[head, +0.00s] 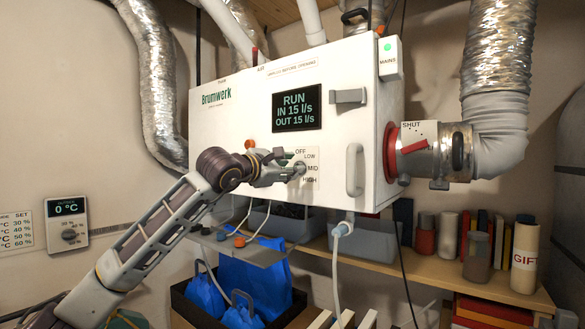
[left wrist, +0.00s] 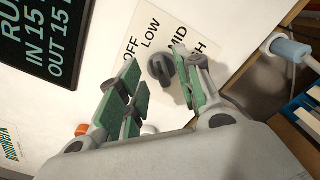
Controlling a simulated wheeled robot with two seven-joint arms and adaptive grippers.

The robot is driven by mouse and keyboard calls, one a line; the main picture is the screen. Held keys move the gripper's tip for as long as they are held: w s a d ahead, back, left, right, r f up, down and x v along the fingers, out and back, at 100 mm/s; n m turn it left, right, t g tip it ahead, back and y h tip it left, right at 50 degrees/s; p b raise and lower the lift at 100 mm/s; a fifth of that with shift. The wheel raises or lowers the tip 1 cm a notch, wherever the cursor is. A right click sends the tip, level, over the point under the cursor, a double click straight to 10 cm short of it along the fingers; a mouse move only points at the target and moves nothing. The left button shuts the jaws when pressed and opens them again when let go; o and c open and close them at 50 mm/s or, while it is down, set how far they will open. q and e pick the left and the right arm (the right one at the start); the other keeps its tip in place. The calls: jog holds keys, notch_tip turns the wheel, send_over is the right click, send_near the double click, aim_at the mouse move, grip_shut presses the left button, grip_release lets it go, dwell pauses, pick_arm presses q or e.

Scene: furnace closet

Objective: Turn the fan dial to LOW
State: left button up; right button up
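The fan dial (head: 300,169) is a small dark grey knob on a white label plate marked OFF, LOW, MID and HIGH. It sits on the front of the white Brumwerk unit (head: 340,85). My left gripper (head: 281,168) is at the dial, coming from the left. In the left wrist view its green-padded fingers are apart, and the dial (left wrist: 160,69) shows between and just beyond their tips. I cannot tell whether a finger touches it. Which mark the dial points to is hard to tell. My right gripper is not in view.
The display (head: 296,107) reads RUN, IN 15 l/s, OUT 15 l/s. A vertical handle (head: 354,170) is right of the dial. A red shut-off lever (head: 414,146) is on the right duct. A shelf (head: 470,270) with jars and blue bags (head: 250,285) lie below.

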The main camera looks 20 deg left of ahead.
pick_arm(q)
jog(key=v, duration=0.9)
jog(key=shift+s, duration=0.3)
dwell(0.4)
